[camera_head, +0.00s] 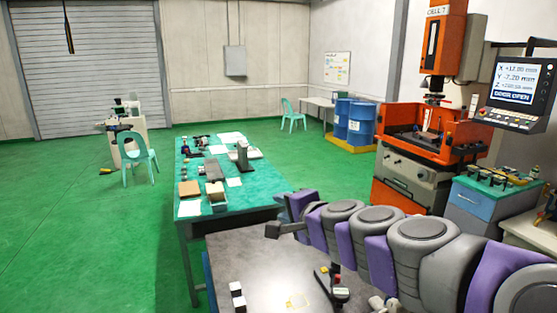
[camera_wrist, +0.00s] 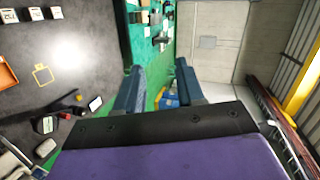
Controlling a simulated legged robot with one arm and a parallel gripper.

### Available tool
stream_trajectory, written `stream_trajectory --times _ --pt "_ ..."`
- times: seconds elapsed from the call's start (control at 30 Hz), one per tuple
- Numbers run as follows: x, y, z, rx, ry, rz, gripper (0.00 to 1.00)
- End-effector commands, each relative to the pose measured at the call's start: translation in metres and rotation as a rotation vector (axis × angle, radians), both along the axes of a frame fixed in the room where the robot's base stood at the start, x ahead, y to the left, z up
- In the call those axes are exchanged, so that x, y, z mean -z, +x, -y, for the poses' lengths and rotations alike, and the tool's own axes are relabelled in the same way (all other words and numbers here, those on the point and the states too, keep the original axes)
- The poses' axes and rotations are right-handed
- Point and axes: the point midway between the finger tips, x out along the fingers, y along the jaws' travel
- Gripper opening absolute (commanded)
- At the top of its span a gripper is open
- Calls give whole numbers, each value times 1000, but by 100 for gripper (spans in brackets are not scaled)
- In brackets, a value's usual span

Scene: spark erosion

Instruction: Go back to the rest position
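My arm, grey and purple, reaches from the lower right across the dark table in the head view. My gripper (camera_head: 287,229) is at its far end, above the far edge of the dark table (camera_head: 240,255). In the wrist view my gripper (camera_wrist: 156,75) shows two blue-grey fingers with a clear gap between them. The fingers are open and nothing is held. Floor and parts of the green-topped table show beyond them.
The green-topped table (camera_head: 265,184) with blocks and papers stands beyond the dark table. An orange machine (camera_head: 425,135) stands at right, with a blue drawer cabinet (camera_head: 470,205) near it. Blue drums (camera_head: 360,122) stand behind. Green floor (camera_head: 80,235) at left is free.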

Motion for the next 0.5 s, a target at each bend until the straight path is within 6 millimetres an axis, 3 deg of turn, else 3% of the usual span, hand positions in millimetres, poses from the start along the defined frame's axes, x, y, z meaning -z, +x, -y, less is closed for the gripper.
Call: stream_trajectory --times 0.1,0.2,0.37,0.5 --pt "21 -43 -26 -170 -142 5 38" --pt "47 -78 -39 -296 -260 -18 38" --pt "93 -133 -43 -468 -435 -86 38" --pt "135 -179 -32 -591 -576 -177 38"
